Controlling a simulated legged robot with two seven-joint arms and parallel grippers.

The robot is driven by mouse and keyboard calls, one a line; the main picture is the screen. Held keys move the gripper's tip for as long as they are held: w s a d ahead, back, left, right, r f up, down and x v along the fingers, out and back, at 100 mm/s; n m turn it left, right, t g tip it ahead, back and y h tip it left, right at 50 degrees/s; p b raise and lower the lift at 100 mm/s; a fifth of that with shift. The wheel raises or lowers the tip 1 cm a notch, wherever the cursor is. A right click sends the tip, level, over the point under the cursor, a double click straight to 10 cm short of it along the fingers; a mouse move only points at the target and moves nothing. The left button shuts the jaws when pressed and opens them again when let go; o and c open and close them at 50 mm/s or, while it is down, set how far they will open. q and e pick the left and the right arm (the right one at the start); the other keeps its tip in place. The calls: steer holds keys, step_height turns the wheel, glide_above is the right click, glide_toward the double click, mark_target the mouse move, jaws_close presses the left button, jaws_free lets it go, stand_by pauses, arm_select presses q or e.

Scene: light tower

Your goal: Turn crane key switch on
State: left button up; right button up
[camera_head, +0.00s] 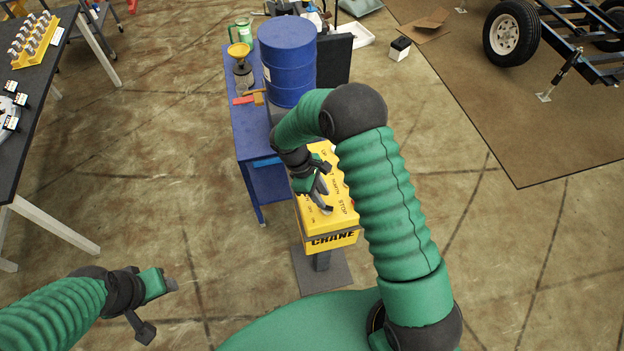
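The yellow crane control box (334,239) stands on a dark post and base plate in the middle of the view. It has "CRANE" on its front and dark labels such as "STOP" on its sloped top. My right gripper (325,192) is over the left part of the box top and hides part of it. I cannot make out the key switch, nor whether the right fingers touch anything or how far apart they are. My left gripper (160,308) is at the lower left, over bare floor, with its fingers apart and nothing between them.
A blue table (250,135) with a blue barrel (288,62) and a yellow funnel (239,50) stands behind the box. A dark workbench (45,90) is at the left. A trailer wheel (513,33) is at the upper right. The floor around the box is mostly clear.

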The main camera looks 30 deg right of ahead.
steer(key=b+v, duration=0.3)
steer(key=v, duration=0.9)
steer(key=shift+r, duration=0.3)
